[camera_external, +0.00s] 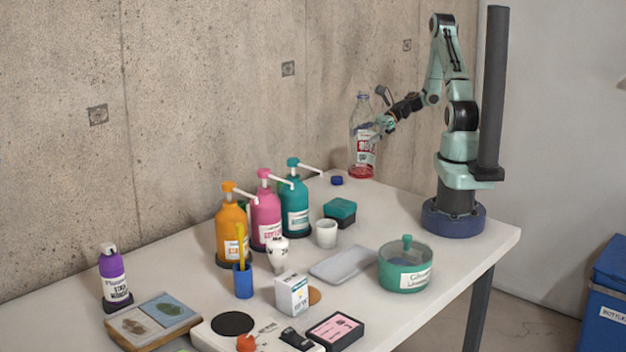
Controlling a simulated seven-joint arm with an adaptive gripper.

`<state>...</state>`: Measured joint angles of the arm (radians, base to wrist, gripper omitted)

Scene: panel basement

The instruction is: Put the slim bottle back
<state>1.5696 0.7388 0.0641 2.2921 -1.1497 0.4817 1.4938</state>
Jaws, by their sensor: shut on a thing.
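A slim clear bottle (362,115) with a red and white label and some red at its bottom is upright near the wall, at the far end of the table. My gripper (378,126) is at its right side, shut on its middle. The fingertips are small and partly hidden against the bottle. I cannot tell whether the bottle's base touches the tabletop or hangs just above it. A small blue cap (337,180) lies on the table to the left of the bottle's base.
Orange (232,232), pink (266,219) and teal (294,206) pump bottles stand left on the white table (420,211). A green lidded bowl (405,270), grey tray (343,265) and white cup (326,234) are nearer. A blue bin (606,305) stands on the floor at right.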

